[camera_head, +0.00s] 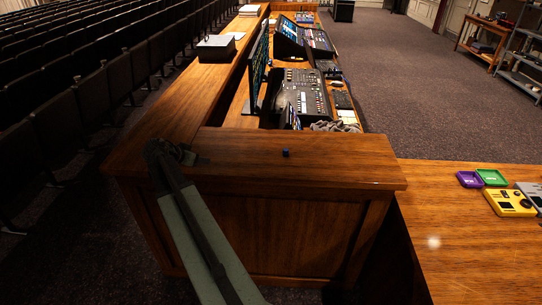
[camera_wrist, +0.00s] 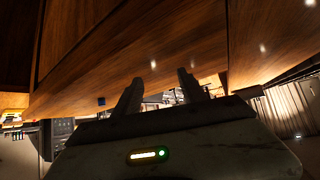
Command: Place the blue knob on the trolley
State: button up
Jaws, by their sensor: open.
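The blue knob (camera_head: 286,153) is a small dark blue piece standing on the wooden ledge (camera_head: 330,171) in front of the mixing desk. In the wrist view it is a small blue block (camera_wrist: 101,101), left of my fingers and apart from them. My gripper (camera_wrist: 160,85) is open, with nothing between its two fingers. In the head view my arm reaches up to the ledge's left end, with my gripper (camera_head: 188,157) left of the knob. I cannot tell for sure which piece is the trolley; a grey shelved rack (camera_head: 522,62) stands at the far right.
A mixing console (camera_head: 303,92) and screens lie behind the ledge. A lower wooden table (camera_head: 465,235) at right holds a purple tray (camera_head: 469,180), a green tray (camera_head: 491,177) and a yellow device (camera_head: 509,203). Seat rows fill the left. Carpet (camera_head: 400,85) is open behind.

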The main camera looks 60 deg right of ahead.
jog(key=s+d+m+g, duration=0.1)
jog(key=s+d, duration=0.3)
jog(key=d, duration=0.1)
jog(key=s+d+m+g, duration=0.1)
jog(key=s+d, duration=0.4)
jog(key=s+d+g, duration=0.1)
jog(key=s+d, duration=0.4)
jog(key=shift+s+r+m+b, duration=0.2)
jog(key=shift+m+b, duration=0.1)
jog(key=shift+m, duration=0.1)
jog(key=m+g, duration=0.1)
jog(key=m, duration=0.1)
send_near(286, 150)
jog(key=x, duration=0.2)
jog(key=shift+s+d, duration=0.1)
jog(key=shift+d, duration=0.2)
jog(key=b+x, duration=0.2)
jog(key=x, duration=0.1)
jog(key=b+x, duration=0.3)
jog(key=x, duration=0.1)
jog(key=shift+f, duration=0.45)
jog(key=shift+d, duration=0.2)
jog(key=shift+a+r, duration=0.1)
grip_shut()
